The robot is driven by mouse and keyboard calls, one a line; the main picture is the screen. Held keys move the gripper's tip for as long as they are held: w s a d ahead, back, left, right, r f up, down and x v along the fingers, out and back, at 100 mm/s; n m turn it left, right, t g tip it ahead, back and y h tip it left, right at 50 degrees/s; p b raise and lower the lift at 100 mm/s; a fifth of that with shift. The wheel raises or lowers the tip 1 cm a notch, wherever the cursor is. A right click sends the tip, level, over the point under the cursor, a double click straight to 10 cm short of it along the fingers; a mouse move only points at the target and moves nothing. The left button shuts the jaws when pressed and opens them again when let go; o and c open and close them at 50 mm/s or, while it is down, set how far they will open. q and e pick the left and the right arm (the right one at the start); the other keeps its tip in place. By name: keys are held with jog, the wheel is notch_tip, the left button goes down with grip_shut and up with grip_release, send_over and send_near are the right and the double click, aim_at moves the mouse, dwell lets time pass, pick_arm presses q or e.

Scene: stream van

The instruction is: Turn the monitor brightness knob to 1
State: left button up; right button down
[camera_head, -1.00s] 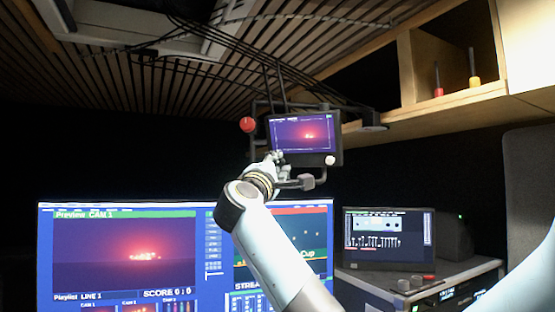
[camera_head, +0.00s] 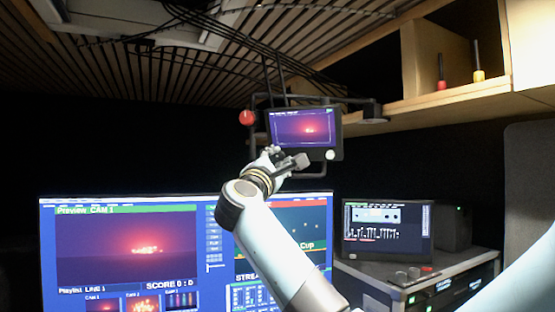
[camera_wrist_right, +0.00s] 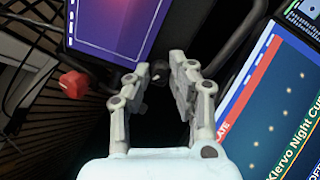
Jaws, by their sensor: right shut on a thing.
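The small monitor (camera_head: 304,128) with a red-purple picture hangs under the ceiling in the head view. It also shows at the top of the right wrist view (camera_wrist_right: 112,22). My right gripper (camera_head: 288,156) is at the monitor's lower left edge. In the right wrist view my right gripper (camera_wrist_right: 161,64) has its fingers close together at the monitor's lower corner, shut on the small dark brightness knob (camera_wrist_right: 158,72). The fingers partly hide the knob, and its setting cannot be read. My left gripper is not in view.
A red knob (camera_head: 247,118) sticks out left of the monitor and a pale knob (camera_head: 330,155) sits at its lower right. A dark tube frame surrounds it. A large screen (camera_head: 125,245) stands below. A laptop-like screen (camera_head: 387,232) stands on a case at right.

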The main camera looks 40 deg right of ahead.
jog(key=shift+f, duration=0.15)
jog(key=c, duration=1.2)
grip_release()
jog(key=shift+o, duration=0.2)
jog(key=v, duration=1.2)
